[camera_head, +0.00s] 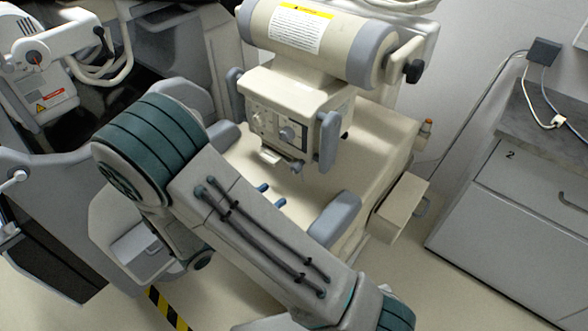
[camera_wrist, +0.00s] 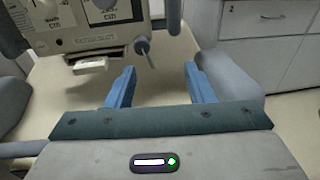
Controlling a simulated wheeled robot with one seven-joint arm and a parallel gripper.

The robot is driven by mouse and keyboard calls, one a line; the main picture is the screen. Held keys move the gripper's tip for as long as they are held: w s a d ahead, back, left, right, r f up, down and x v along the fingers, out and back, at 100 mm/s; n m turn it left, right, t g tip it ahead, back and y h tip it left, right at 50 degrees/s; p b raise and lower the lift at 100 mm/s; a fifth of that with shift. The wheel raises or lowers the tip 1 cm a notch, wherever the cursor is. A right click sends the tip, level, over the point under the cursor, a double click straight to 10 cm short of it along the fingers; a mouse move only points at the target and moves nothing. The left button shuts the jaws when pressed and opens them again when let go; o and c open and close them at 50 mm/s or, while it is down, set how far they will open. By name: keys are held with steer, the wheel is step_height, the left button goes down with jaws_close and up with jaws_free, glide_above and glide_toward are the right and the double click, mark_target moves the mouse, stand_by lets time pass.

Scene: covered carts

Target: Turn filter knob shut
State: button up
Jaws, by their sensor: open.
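A cream machine head (camera_head: 300,100) has a control face with dials. A grey knob with a thin stem (camera_wrist: 142,45) sits at its lower right edge in the wrist view, and a small grey knob (camera_head: 297,167) shows there in the head view. A dial (camera_wrist: 105,4) is cut off at the top of the wrist view. I cannot tell for certain which is the filter knob. A pale slide (camera_wrist: 90,65) sticks out below the face. My gripper (camera_wrist: 160,70) is open and empty, with blue fingers apart, below and in front of the knob; the fingertips (camera_head: 271,195) also show in the head view.
Grey padded rests (camera_head: 335,218) flank the cream seat or table surface (camera_head: 375,130). A cream box (camera_head: 402,206) juts out at its right side. A cabinet (camera_head: 510,200) stands further right. Another machine (camera_head: 45,85) stands at the left. The pale surface between my fingers is clear.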

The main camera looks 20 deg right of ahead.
mark_target(293, 170)
steer(key=w+d, duration=0.3)
steer(key=w+d+f+n+t+p, duration=0.1)
steer(key=w+d, duration=0.2)
steer(key=w+d+n+t, duration=0.1)
steer(key=w+d, duration=0.1)
steer(key=d, duration=0.1)
steer(key=shift+w+f, duration=0.15)
steer(key=shift+w, duration=0.25)
steer(key=shift+c, duration=0.3)
steer(key=c, duration=0.9)
